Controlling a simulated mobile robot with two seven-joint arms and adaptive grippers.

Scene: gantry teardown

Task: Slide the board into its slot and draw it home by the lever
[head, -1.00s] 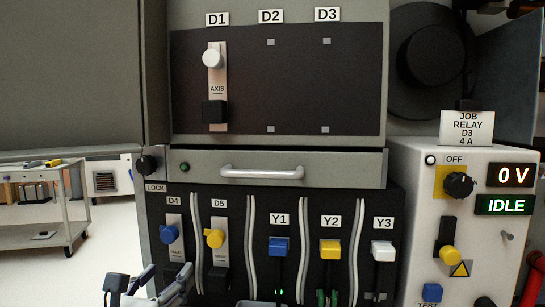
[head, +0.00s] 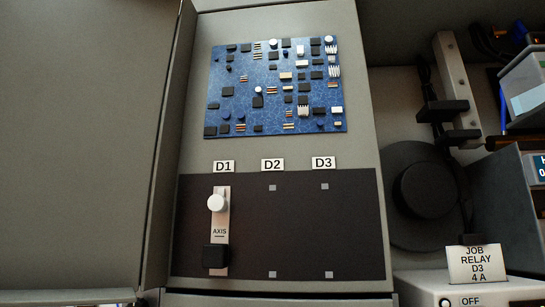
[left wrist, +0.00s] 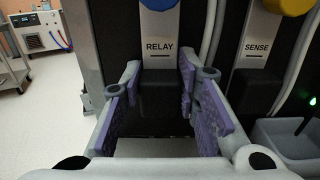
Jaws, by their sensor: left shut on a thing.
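In the left wrist view, my left gripper (left wrist: 160,88) is shut on the black block at the bottom of the relay board (left wrist: 160,28). Its purple-padded fingers are on both sides of that block. The board has a pale plate marked RELAY, and part of a blue knob (left wrist: 160,4) shows at its top. In the head view, slots D2 (head: 272,232) and D3 (head: 325,230) are bare dark panel with small grey squares above and below. D1 holds an AXIS board (head: 221,230) with a white knob and black block. My right gripper is in neither view.
A SENSE board (left wrist: 262,45) with a yellow knob stands right of the relay board, a grey tray (left wrist: 285,140) below it. A blue circuit board (head: 275,88) is mounted above the D slots. A card (head: 475,264) reads JOB RELAY D3 4 A. A black round part (head: 425,190) is at right.

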